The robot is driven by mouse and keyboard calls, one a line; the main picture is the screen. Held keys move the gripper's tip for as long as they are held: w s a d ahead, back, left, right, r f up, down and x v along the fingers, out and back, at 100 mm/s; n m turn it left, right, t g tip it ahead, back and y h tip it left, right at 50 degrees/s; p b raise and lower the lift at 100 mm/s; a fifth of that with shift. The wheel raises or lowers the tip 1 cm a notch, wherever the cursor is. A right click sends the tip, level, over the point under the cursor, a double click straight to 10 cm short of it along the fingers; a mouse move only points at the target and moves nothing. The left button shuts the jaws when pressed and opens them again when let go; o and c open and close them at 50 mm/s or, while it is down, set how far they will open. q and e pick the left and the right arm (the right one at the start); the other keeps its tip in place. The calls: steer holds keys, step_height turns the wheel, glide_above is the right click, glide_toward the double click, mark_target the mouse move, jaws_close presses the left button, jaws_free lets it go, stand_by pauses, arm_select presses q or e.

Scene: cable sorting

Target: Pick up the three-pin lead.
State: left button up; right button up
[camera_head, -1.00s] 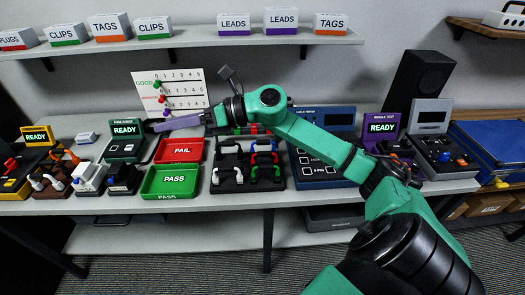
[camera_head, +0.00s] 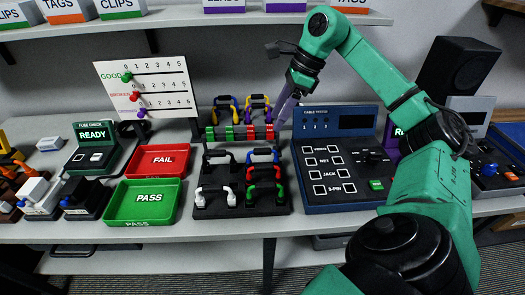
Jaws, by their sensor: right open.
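Several short leads with coloured ends stand on a black tray (camera_head: 243,211): a white lead (camera_head: 214,192) at front left, a green one (camera_head: 264,192) at front right, a dark one (camera_head: 217,156) and a blue-and-white one (camera_head: 263,156) behind. I cannot tell which is the three-pin lead. My right gripper (camera_head: 283,119) is open, pointing down with purple fingers, just right of the striped rack. My left gripper is out of view.
The cable tester (camera_head: 335,160) stands close right of the tray. A red FAIL tray (camera_head: 157,161) and a green PASS tray (camera_head: 143,203) lie to the left. A tally board (camera_head: 147,85) stands behind, with the fuse checker (camera_head: 97,147) further left. A shelf with boxes hangs above.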

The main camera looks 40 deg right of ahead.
mark_target(260, 154)
steer(key=b+x, duration=0.1)
steer(key=x, duration=0.6)
steer(key=shift+f, duration=0.4)
steer(key=p+x, duration=0.1)
steer(key=x, duration=0.6)
steer(key=shift+f+p, duration=0.3)
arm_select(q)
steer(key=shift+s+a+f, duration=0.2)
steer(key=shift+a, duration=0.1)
arm_select(e)
steer(key=shift+r, duration=0.1)
jaws_close()
